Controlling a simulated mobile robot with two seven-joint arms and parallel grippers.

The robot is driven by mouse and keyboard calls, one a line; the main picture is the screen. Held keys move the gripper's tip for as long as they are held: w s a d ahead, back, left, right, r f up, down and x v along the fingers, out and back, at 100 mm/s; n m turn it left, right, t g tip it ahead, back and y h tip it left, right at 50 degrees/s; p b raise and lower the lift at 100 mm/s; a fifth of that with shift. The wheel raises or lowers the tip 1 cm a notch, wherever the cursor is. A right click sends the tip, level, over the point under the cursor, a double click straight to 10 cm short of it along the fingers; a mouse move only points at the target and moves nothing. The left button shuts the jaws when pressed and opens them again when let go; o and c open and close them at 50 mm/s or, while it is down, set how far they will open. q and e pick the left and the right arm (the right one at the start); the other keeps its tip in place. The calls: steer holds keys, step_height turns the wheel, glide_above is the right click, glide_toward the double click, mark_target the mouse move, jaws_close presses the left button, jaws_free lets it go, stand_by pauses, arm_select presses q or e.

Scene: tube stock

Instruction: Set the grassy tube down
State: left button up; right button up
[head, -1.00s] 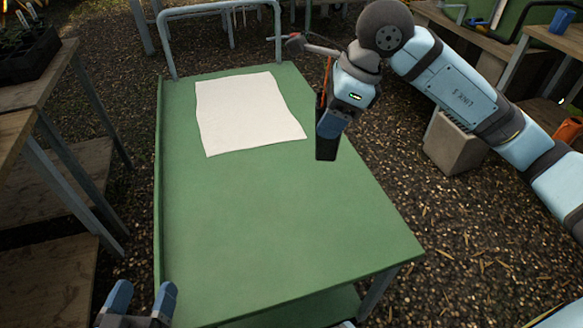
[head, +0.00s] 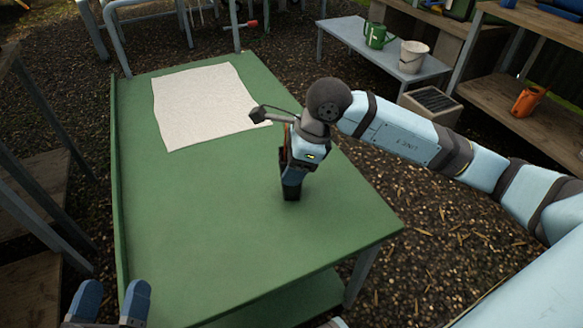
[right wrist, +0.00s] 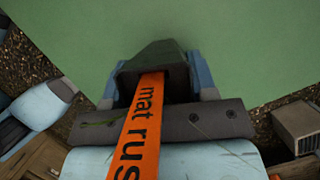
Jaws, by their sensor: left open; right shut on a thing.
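The grassy tube is a dark, narrow pot; its lower end (head: 291,194) shows below my right gripper (head: 292,174) in the head view. My right gripper is shut on it and holds it upright over the green table (head: 220,235), right of the middle. I cannot tell whether its base touches the top. Any grass is mostly hidden. My left gripper (head: 111,302) is open and empty at the bottom left, near the table's front corner.
A white sheet (head: 205,105) lies on the far part of the table. The table's near half is clear around the tube. A metal rail (head: 170,8) rises at the far end. A grey bench (head: 385,48) with a green watering can (head: 376,36) and pale bucket (head: 412,57) stands beyond.

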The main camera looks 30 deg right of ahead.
arm_select(q)
steer(key=shift+f, duration=0.1)
arm_select(e)
steer(key=shift+f, duration=0.15)
steer(key=o, duration=1)
steer(key=shift+r, duration=0.2)
arm_select(q)
steer(key=r+p, duration=0.2)
steer(key=p, duration=0.1)
steer(key=shift+a+r+t+y, duration=0.2)
steer(key=shift+a+t+y, duration=0.2)
arm_select(e)
steer(key=v, duration=1.2)
